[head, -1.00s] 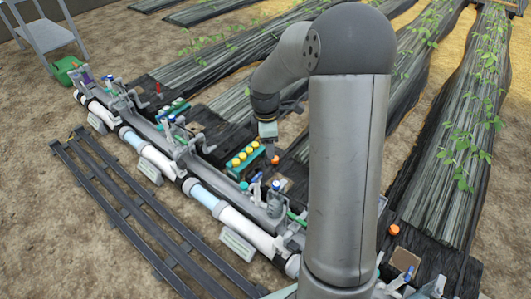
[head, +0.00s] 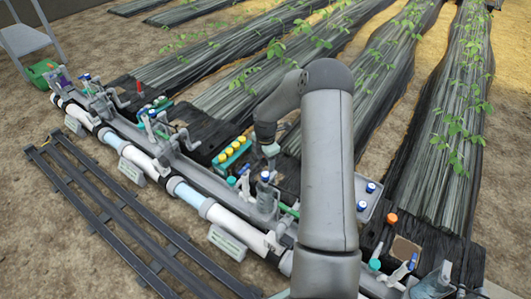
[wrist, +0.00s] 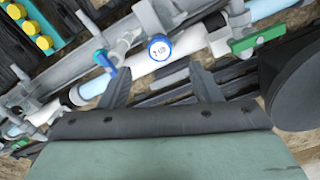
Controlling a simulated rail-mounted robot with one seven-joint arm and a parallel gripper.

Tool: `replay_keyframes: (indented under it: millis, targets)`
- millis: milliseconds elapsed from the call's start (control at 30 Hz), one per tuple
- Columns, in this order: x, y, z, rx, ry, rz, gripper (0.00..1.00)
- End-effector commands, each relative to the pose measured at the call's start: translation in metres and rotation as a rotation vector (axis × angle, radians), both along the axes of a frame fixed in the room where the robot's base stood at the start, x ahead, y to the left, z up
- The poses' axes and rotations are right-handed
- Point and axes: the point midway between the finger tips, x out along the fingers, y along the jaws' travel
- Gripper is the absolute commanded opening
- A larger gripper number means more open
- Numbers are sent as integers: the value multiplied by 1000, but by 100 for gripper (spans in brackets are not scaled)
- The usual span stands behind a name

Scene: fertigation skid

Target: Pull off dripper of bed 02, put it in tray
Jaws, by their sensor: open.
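My gripper (head: 270,152) hangs above the beds' pipework, just right of a green rack with yellow caps, in the head view. In the wrist view, my gripper (wrist: 160,92) shows its two fingers apart with nothing held between them. A blue round cap with a white face (wrist: 159,47) lies just beyond the fingertips, apart from them. I cannot tell which fitting is the dripper of bed 02; bed numbers are unreadable. A grey tray-like box (head: 361,184) right of my arm has blue-and-white round pieces in it, partly hidden by my arm.
The green rack with yellow caps (head: 219,162) stands close left of my gripper. White and blue pipes (head: 180,190) with upright valves run diagonally below. An orange cap (head: 391,219) is at the right. Dark rails (head: 95,205) lie on the soil at left.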

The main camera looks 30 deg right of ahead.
Motion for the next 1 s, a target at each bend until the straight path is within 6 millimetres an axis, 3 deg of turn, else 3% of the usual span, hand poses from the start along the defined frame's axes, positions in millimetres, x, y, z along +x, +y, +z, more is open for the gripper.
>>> replay_keyframes:
  millis: [33, 200, 400, 600, 867, 1000]
  targets:
    - [0, 1, -15, 1, 3, 1, 57]
    - [0, 0, -47, 0, 2, 0, 57]
    - [0, 0, -74, 0, 1, -1, 57]
    - [0, 0, -85, -1, 0, -1, 57]
    - [0, 0, -85, -1, 0, -1, 57]
    - [0, 0, -85, -1, 0, -1, 24]
